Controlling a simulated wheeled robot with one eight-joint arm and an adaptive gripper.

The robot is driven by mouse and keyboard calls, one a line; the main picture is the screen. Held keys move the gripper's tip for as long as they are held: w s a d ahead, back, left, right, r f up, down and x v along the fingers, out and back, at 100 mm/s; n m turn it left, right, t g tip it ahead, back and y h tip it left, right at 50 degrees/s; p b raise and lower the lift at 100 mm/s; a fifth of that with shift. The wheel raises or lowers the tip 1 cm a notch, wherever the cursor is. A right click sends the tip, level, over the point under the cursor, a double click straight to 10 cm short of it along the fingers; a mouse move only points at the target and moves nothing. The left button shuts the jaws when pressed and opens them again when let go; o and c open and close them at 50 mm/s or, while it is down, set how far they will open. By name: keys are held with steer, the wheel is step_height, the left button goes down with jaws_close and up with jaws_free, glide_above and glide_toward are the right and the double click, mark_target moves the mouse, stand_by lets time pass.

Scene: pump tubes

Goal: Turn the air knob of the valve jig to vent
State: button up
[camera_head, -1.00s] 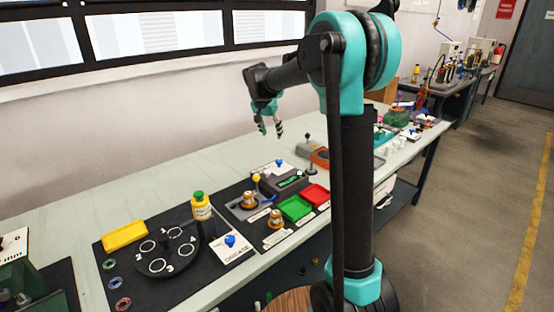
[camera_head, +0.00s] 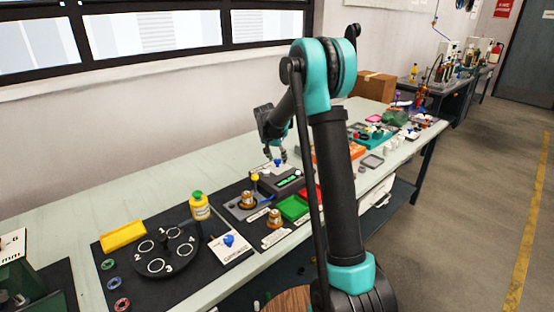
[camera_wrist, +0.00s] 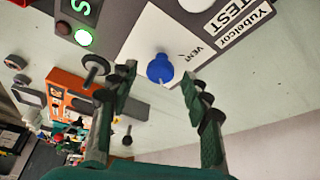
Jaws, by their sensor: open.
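I cannot tell whether the fingertips are down at the knob's height, and no contact shows. In the head view my gripper (camera_head: 277,154) is over the far side of the bench, and the small blue knob (camera_head: 278,163) shows just below it.
A dark device with a lit green display (camera_head: 289,181) stands close in front. An orange unit (camera_wrist: 68,86) and a round-headed lever (camera_wrist: 96,66) are near the left finger. A second blue knob (camera_head: 229,240) is on another white plate at front. Green bin (camera_head: 293,207) lies nearer.

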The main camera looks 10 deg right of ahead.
steer(key=shift+w+f, duration=0.1)
steer(key=shift+f, duration=0.15)
jaws_close()
